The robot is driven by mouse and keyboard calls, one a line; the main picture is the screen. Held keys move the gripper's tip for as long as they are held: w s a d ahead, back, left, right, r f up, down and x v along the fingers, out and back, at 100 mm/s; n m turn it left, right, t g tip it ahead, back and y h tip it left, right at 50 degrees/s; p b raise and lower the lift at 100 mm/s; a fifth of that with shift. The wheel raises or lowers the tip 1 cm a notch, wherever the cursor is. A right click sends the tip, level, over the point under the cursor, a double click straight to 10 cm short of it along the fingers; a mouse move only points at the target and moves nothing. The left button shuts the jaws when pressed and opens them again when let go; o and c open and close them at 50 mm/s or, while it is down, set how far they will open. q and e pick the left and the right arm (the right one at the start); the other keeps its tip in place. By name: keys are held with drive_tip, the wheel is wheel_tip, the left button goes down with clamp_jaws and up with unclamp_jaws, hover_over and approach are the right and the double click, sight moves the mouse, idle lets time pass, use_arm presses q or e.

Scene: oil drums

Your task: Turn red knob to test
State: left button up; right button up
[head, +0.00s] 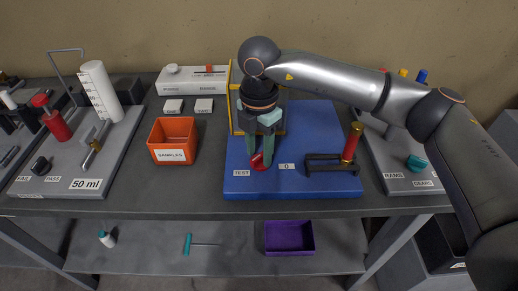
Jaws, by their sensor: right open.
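The red knob (257,162) is on the front part of a blue panel (316,130), between a TEST label (241,173) on its left and a 0 label (286,167) on its right. My right gripper (259,156) points down at the knob, with its green fingers open. The fingertips are on either side of the knob or just above it; I cannot tell whether they touch it. The fingers hide part of the knob, so its exact pointing direction is unclear. My left gripper is not in view.
A yellow frame (234,99) stands behind my gripper. An orange SAMPLES bin (173,140) is left of the panel. A purple tray (289,237) is on the lower shelf.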

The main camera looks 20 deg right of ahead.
sight(259, 156)
wheel_tip(259, 156, up, 12)
drive_tip(key=shift+r, duration=0.15)
idle(0.5)
